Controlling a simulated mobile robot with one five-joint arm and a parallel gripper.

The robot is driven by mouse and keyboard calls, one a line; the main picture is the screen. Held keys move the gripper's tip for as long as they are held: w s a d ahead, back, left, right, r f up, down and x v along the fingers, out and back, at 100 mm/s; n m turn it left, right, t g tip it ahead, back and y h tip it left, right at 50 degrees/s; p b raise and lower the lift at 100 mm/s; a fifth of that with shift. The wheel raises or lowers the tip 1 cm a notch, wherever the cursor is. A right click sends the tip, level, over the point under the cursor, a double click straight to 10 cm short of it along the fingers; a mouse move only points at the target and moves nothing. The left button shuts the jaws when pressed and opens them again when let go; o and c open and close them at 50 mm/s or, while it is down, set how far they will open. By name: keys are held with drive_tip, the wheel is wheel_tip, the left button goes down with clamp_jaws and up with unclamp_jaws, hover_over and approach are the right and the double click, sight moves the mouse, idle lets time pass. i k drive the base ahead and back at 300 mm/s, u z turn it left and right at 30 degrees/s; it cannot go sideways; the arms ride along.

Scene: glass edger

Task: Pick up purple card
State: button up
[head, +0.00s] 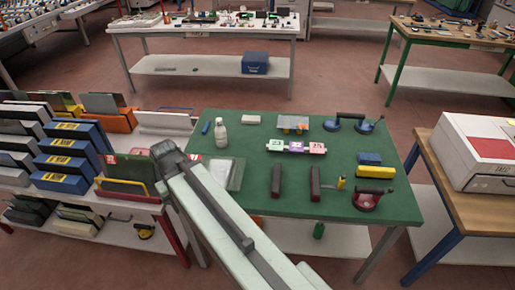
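The purple card (297,147) lies on the green-topped table, in the middle of a short row. A pale green card (276,145) is on its left and a pink card (318,148) on its right. The cards seem to sit on a dark strip or block; their exact support is too small to tell. My gripper (165,150) is at the end of my arm, left in the picture near the table's left edge, well apart from the purple card. Its fingers cannot be made out, nor whether it is open or shut.
The green table (250,178) also bears a white bottle (221,133), two dark red bars (276,182), suction lifters (345,122), a yellow block (376,172) and a blue block (369,158). A shelf rack of blue boxes (62,174) stands left. A white box (480,152) is right.

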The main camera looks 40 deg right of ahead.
sight(295, 146)
drive_tip(key=u, duration=0.2)
drive_tip(key=i, duration=1)
drive_tip(key=z, duration=0.05)
